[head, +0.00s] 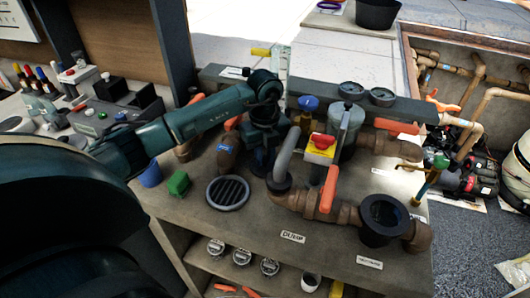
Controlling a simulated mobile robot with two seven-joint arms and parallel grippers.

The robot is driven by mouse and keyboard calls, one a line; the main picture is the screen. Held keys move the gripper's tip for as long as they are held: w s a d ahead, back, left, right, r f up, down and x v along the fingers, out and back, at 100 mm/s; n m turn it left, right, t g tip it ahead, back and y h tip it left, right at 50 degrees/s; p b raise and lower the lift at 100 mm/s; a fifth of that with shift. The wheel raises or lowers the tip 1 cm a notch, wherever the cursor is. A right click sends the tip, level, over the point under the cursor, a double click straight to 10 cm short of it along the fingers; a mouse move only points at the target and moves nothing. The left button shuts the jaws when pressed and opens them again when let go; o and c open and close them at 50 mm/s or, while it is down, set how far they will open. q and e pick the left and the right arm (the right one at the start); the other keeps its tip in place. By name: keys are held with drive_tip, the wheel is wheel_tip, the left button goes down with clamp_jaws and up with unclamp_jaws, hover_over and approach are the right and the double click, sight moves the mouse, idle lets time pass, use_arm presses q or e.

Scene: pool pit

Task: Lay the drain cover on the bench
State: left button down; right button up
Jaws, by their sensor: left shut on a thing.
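The drain cover (228,192) is a round dark grille with a grey rim and slanted slots. It is flat and level at the front left of the bench (270,222); I cannot tell whether it rests fully on the top or hangs just above it. My left gripper (258,166) comes down from above, just behind and right of the cover, and is shut at its far edge. Its fingertips are dark and the grip is hard to make out. My right gripper is not in view.
A green block (178,183) and a blue cup (149,174) stand left of the cover. Brown pipes with an orange-handled valve (328,189) and a black round opening (383,214) fill the right. Bare bench lies in front, above a shelf with gauges (242,257).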

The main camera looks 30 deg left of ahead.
sight(265, 158)
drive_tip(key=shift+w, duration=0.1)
use_arm(q)
drive_tip(key=shift+f, duration=0.1)
drive_tip(key=c, duration=1.3)
unclamp_jaws()
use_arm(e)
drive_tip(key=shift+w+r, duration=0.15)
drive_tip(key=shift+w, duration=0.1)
use_arm(q)
drive_tip(key=shift+r, duration=0.45)
wheel_tip(265, 158, up, 12)
drive_tip(key=b, duration=0.1)
drive_tip(key=shift+f, duration=0.25)
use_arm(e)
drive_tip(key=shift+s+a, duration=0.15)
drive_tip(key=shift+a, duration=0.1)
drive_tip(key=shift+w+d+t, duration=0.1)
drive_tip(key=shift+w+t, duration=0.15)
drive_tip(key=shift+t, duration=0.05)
